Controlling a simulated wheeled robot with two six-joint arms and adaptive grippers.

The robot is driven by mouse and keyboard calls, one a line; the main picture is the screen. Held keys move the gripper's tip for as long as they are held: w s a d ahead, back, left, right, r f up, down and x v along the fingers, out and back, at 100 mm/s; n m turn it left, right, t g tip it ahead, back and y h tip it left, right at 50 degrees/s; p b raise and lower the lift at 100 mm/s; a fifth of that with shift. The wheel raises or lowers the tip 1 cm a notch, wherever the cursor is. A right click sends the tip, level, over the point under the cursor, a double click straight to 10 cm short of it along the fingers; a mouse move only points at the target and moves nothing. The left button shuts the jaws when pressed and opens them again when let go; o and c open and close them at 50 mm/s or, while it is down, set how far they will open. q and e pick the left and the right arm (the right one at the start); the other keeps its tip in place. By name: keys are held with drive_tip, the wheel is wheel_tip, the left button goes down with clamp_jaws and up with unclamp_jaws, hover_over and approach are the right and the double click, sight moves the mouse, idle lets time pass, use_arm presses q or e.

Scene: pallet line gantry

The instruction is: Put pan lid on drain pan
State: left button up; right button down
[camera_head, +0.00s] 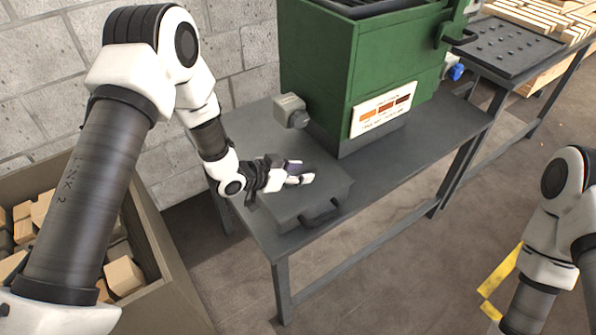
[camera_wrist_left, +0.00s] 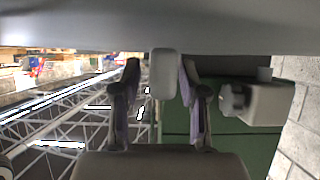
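The drain pan (camera_head: 322,212) is a shallow dark grey box with a handle on its front side, standing on the grey table below the green machine. A flat grey top covers it, which looks like the pan lid (camera_head: 275,206); I cannot make out a seam between the two. In the left wrist view, a flat grey surface fills the upper edge, and a pale knob (camera_wrist_left: 163,75) juts from it. My left gripper (camera_head: 298,174) is low over the grey top, its fingers on both sides of the knob with a visible gap. My right gripper is out of view.
The green machine (camera_head: 320,60) stands behind the pan, with a grey spout block (camera_head: 290,110) near my left wrist. A bin (camera_head: 165,275) with wooden blocks is at the lower left. The table (camera_head: 410,150) is clear to the right of the pan.

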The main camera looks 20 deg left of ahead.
use_arm(q)
drive_tip(key=shift+r, duration=0.2)
drive_tip(key=shift+r+p, duration=0.5)
drive_tip(key=v, duration=1.1)
drive_tip(key=shift+s+a+f, duration=0.1)
drive_tip(key=shift+s+a, duration=0.1)
drive_tip(key=shift+s, duration=0.2)
drive_tip(key=s+f+n+g+y, duration=0.1)
drive_tip(key=s+f, duration=0.1)
drive_tip(key=f, duration=0.1)
drive_tip(key=s+f+n+g+y+p, duration=0.1)
drive_tip(key=s+f, duration=0.2)
drive_tip(key=s+d+f+n+g+p, duration=0.1)
drive_tip(key=s+f, duration=0.1)
drive_tip(key=f, duration=0.1)
drive_tip(key=shift+s+y, duration=0.25)
drive_tip(key=shift+y, duration=0.15)
drive_tip(key=s+f+n+g+y+p, duration=0.1)
drive_tip(key=s+f+n+g+y, duration=0.1)
drive_tip(key=s, duration=0.7)
drive_tip(key=s+a+f+n+g+y+p, duration=0.1)
drive_tip(key=s+f+g, duration=0.3)
drive_tip(key=s, duration=0.5)
wheel_tip(320, 180, down, 2)
drive_tip(key=shift+a+f+n+y+p, duration=0.25)
drive_tip(key=shift+a+n+y+p, duration=0.05)
drive_tip(key=shift+n+y, duration=0.45)
